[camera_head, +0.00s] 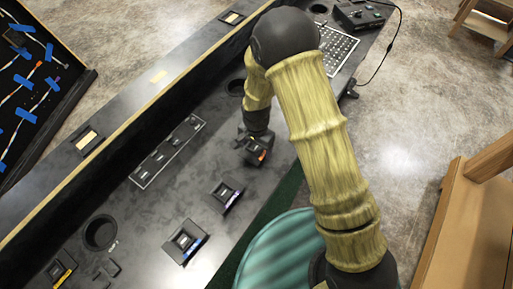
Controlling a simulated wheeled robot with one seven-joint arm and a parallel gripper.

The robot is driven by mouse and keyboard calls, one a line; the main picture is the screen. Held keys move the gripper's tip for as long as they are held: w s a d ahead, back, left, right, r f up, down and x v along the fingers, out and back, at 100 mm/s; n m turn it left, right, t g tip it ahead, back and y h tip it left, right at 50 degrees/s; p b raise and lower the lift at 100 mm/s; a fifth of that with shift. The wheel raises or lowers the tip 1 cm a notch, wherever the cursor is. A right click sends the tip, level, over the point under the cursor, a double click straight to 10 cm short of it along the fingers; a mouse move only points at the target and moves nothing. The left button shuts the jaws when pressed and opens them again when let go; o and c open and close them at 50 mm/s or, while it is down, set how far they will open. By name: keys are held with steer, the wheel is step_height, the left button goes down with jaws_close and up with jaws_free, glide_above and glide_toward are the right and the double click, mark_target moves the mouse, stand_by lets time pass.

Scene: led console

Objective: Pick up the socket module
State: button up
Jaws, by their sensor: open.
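My gripper (249,144) is low over the dark console top (150,210), at the end of my yellow-green arm. It is open. A small dark module with an orange edge (262,156) is right at the fingertips, partly hidden by them. I cannot tell whether the fingers touch it. Two similar dark square modules lie apart from the gripper, toward the lower left: one with a purple edge (226,194) and one with a blue edge (185,242). The picture does not make clear which of these is the socket module.
A strip with several square slots (168,151) lies left of the gripper. Round holes include one at lower left (99,232). A raised ledge (125,110) runs behind. A perforated panel (337,50) and black box (358,15) are at upper right. A teal round surface (280,255) is in front.

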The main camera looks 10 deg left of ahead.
mark_target(256, 147)
steer(key=shift+c, duration=0.3)
steer(key=c, duration=0.6)
steer(key=shift+r, duration=0.1)
step_height(256, 147, up, 10)
steer(key=shift+f+b, duration=0.1)
steer(key=shift+b, duration=0.2)
stand_by(0.4)
steer(key=w+d+f+n+p, duration=0.1)
steer(key=w+d, duration=0.1)
steer(key=d, duration=0.6)
steer(key=w+d+f+n+p, duration=0.1)
steer(key=w+d+f, duration=0.1)
steer(key=d, duration=0.7)
steer(key=w+d+f+n+p, duration=0.1)
steer(key=w+d+n+p, duration=0.1)
steer(key=d, duration=0.6)
steer(key=shift+w+d+f, duration=0.2)
steer(key=shift+w+d, duration=0.1)
steer(key=shift+w, duration=0.4)
